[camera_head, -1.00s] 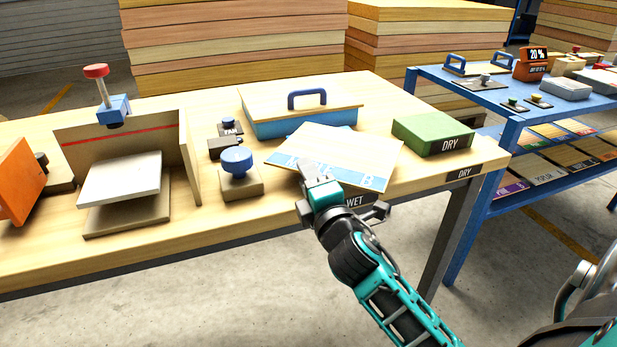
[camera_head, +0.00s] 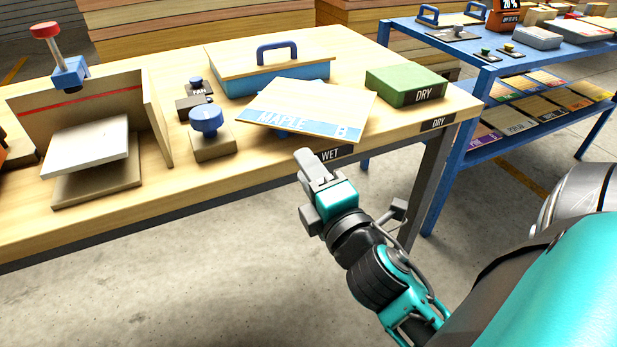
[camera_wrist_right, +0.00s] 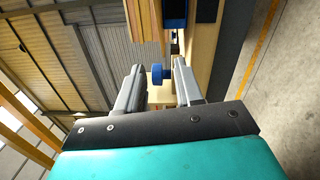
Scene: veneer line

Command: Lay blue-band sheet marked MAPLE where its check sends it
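The sheet marked MAPLE (camera_head: 318,98) is pale wood with a light blue band along its front edge, the word MAPLE and a mark like an 8. It lies on the table behind the WET label (camera_head: 331,154), resting askew over something blue that is mostly hidden. A green block (camera_head: 408,86) marked DRY stands right of it, above a DRY label (camera_head: 437,124). My right gripper (camera_head: 312,160) is in front of the table edge, clear of the sheet. In the right wrist view its fingers (camera_wrist_right: 160,88) are apart with nothing held. My left gripper is out of view.
A blue box (camera_head: 290,80) with a wooden, handled lid stands behind the sheet. A blue knob (camera_head: 206,118) on a block and a press stand (camera_head: 88,150) holding a white slab are left. A blue shelf (camera_head: 480,60) with a 20% display stands right.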

